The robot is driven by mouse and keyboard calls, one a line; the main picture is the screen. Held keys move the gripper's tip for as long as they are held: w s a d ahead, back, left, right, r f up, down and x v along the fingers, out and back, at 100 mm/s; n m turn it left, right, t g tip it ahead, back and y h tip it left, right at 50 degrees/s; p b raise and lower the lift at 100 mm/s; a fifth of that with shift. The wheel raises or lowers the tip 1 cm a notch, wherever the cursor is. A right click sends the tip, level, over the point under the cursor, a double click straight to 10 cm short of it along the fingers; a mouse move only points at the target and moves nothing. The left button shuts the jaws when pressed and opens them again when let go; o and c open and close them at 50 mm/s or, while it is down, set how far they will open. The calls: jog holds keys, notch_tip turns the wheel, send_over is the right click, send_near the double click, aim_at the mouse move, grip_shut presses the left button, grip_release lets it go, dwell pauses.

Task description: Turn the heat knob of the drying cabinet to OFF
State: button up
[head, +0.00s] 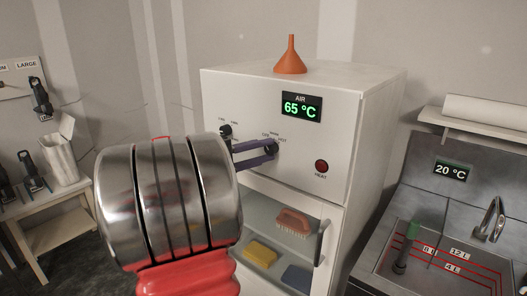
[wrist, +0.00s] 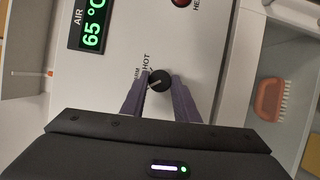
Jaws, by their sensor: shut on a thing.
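The drying cabinet (head: 360,110) is white, and its display (head: 301,107) reads AIR 65 °C. The heat knob (wrist: 159,80) is a small round black knob on the front panel, with HOT printed beside it. In the head view my gripper (head: 262,154) reaches the panel from the left, and the knob is partly covered.
A second dark knob (head: 226,131) sits to the left on the panel. A red HEAT lamp (head: 321,166) is to the right. Below, an open shelf holds a brush (head: 293,222) and a yellow sponge (head: 262,252). An orange funnel (head: 291,58) stands on top. A sink (head: 440,262) is at right.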

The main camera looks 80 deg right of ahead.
jog(key=shift+f+n+g, duration=0.3)
jog(key=shift+n, duration=0.5)
jog(key=o, duration=0.6)
jog(key=shift+h, duration=0.3)
jog(key=o, duration=0.5)
jog(key=shift+r, duration=0.1)
jog(key=shift+c, duration=0.2)
jog(key=v, duration=1.4)
jog(key=shift+s, duration=0.1)
